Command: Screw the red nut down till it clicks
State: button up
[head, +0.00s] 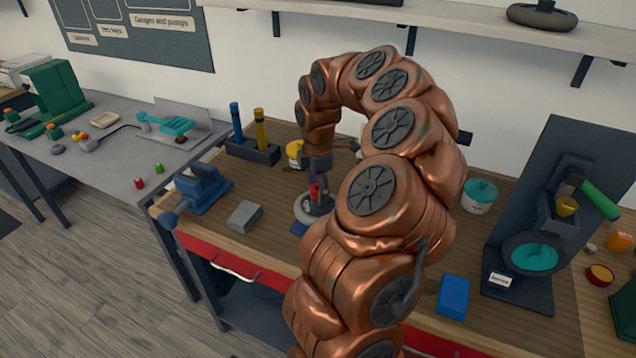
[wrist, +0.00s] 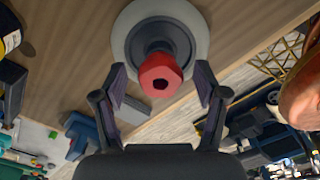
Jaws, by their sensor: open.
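The red nut (wrist: 160,76) sits on a dark round hub on a pale round base (wrist: 200,45). In the head view the nut (head: 315,191) shows as a small red spot above the base (head: 310,213) on the wooden bench. My gripper (wrist: 161,82) is open, with one finger to each side of the nut and a visible gap on both sides. In the head view my gripper (head: 318,178) points down over the nut. The thread under the nut is hidden, so I cannot tell how far down it sits.
A blue vise (head: 202,188) and a grey block (head: 244,215) lie left of the base. A holder with blue and yellow handles (head: 252,150) stands behind. A teal-lidded tub (head: 479,196), a blue block (head: 453,297) and a dark stand (head: 520,260) are to the right.

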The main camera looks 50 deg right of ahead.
jog(key=shift+c, duration=0.3)
jog(key=c, duration=1.2)
jog(key=shift+o, duration=0.2)
jog(key=shift+f+m+b, duration=0.1)
jog(key=shift+m+b, duration=0.3)
jog(key=shift+b, duration=0.15)
jog(key=shift+m+b, duration=2.3)
jog(key=shift+b, duration=0.2)
jog(key=shift+m+b, duration=2.7)
jog(key=shift+b, duration=0.1)
jog(key=shift+m+b, duration=2.5)
jog(key=shift+m+b, duration=2.5)
jog(key=shift+r+m+b, duration=0.2)
jog(key=shift+m+b, duration=0.2)
jog(key=shift+m, duration=0.2)
